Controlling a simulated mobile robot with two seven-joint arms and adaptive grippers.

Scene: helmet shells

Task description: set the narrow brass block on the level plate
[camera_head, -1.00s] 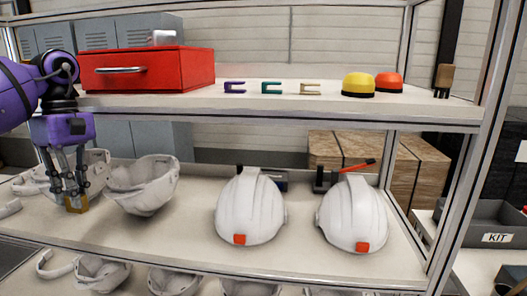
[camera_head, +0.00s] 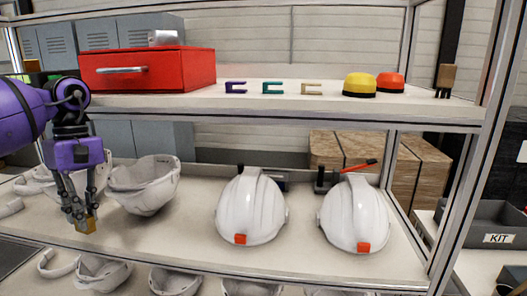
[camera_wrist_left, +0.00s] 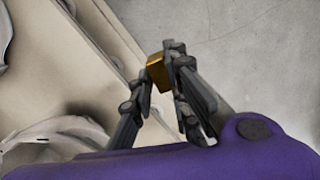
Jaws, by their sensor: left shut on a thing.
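My left gripper (camera_head: 83,217) is shut on a small brass block (camera_head: 86,227), fingers pointing down, at the left part of the middle shelf (camera_head: 190,235). In the left wrist view the block (camera_wrist_left: 157,73) sits between the fingertips, partly covered by them. From the head view I cannot tell whether the block touches the shelf or is held just above it. I cannot make out a level plate in either view. My right gripper is not in view.
White helmet shells (camera_head: 145,185) lie just right of and behind my left gripper. Two white helmets (camera_head: 251,208) with orange tabs stand further right. The upper shelf (camera_head: 200,103) bears a red drawer box (camera_head: 150,68). Bare shelf lies between the shells and the helmets.

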